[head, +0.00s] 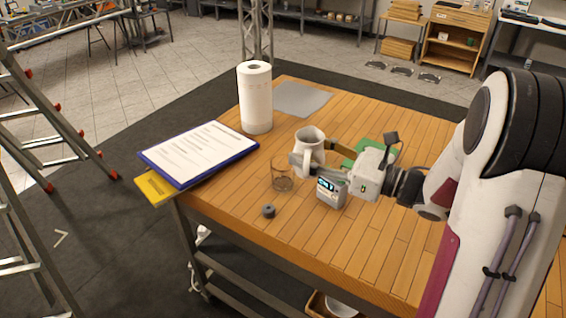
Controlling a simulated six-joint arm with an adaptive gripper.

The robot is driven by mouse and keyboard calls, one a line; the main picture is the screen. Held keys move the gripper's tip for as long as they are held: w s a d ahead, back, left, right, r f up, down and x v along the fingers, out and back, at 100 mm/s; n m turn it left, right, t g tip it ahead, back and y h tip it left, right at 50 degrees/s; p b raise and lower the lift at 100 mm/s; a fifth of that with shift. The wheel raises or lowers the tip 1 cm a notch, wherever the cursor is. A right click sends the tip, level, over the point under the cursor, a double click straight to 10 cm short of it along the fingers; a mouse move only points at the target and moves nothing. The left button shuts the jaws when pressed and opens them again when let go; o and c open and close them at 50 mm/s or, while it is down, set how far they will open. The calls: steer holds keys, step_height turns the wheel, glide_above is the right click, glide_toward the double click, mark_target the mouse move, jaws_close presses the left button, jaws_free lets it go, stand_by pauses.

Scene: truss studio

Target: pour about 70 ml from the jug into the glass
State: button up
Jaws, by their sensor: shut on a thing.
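The white jug (312,140) is in the head view near the middle of the wooden table. My gripper (314,155) reaches in from the right and is shut on the jug. The jug looks close to upright; a slight tilt is hard to judge. Its contents cannot be made out. The clear glass (282,176) stands upright on the table, just left of and nearer than the jug. Its lower part looks darker, but I cannot tell whether that is liquid or the base. No stream shows between jug and glass.
A small device with a display (331,191) stands right of the glass, under my gripper. A dark grey cylinder (268,211) lies near the front edge. A paper towel roll (256,100), clipboard (200,152), yellow item (156,188), grey mat (302,98) and green item (382,149) surround them.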

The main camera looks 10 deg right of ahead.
mark_target(283, 175)
steer(key=a+f, duration=0.1)
steer(key=a, duration=0.6)
steer(key=shift+n+g+y, duration=0.3)
steer(key=shift+g, duration=0.1)
steer(key=shift+s+f, duration=0.1)
steer(key=shift+f, duration=4.75)
steer(key=shift+d, duration=0.1)
steer(key=w+r+m+g, duration=0.1)
steer(key=m, duration=0.1)
steer(key=w+d+r+m+g+h, duration=0.1)
steer(key=w+m, duration=0.1)
steer(key=m, duration=0.1)
steer(key=w+r+m+g, duration=0.1)
steer(key=w+m, duration=0.1)
steer(key=shift+d+r+m+g, duration=0.2)
steer(key=shift+d+m+g, duration=0.05)
steer(key=shift+m+g, duration=0.15)
steer(key=shift+r+m, duration=0.25)
steer(key=shift+m, duration=0.15)
steer(key=shift+w+d+f+m+g+p, duration=0.1)
steer(key=shift+w+f+m+g+p, duration=0.1)
steer(key=shift+f+m+g, duration=0.3)
steer(key=shift+w+f+m+g+p, duration=0.15)
steer(key=shift+f+m+g, duration=0.1)
steer(key=shift+m+g, duration=0.35)
